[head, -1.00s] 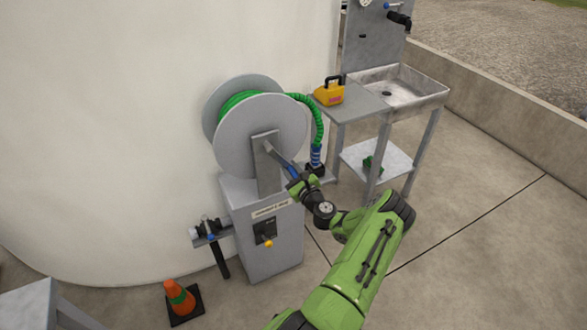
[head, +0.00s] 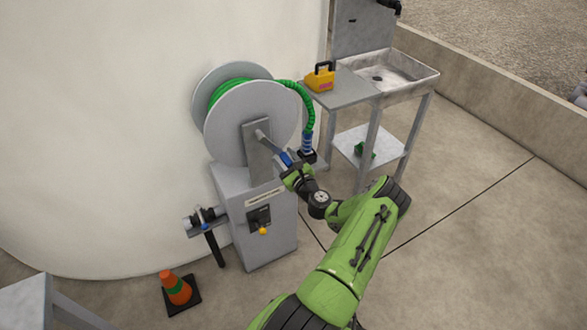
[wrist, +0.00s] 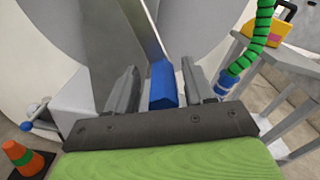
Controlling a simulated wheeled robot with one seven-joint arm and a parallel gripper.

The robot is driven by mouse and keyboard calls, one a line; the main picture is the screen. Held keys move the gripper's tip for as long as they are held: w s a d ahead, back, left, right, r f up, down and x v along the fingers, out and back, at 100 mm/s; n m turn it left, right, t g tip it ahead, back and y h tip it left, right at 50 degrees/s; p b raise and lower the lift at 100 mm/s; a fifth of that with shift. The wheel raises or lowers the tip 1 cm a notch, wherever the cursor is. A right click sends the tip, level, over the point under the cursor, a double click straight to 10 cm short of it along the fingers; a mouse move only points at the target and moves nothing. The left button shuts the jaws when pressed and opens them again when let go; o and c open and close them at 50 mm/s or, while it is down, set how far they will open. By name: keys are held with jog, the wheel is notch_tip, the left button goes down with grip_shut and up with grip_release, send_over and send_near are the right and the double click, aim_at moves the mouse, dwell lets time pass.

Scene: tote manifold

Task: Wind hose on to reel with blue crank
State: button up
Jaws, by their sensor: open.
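The grey reel (head: 238,122) stands on a grey cabinet against the white tank, with green hose (head: 232,90) wound on it. The hose runs off to the right and down to a blue-banded end (head: 307,143). The crank's blue handle (head: 286,158) sticks out from the grey crank arm toward the lower right. My gripper (head: 292,170) is at the handle in the head view. In the wrist view my gripper (wrist: 160,88) is open, with the blue handle (wrist: 162,85) between its two fingers and visible gaps on both sides.
A yellow case (head: 320,78) sits on a metal table (head: 350,90) beside a sink (head: 390,75), right of the reel. An orange cone (head: 178,290) stands at lower left. The cabinet has a yellow knob (head: 263,231). Floor at right is clear.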

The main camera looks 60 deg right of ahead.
jog(key=p+v, duration=0.2)
jog(key=v, duration=1.2)
jog(key=shift+s, duration=0.25)
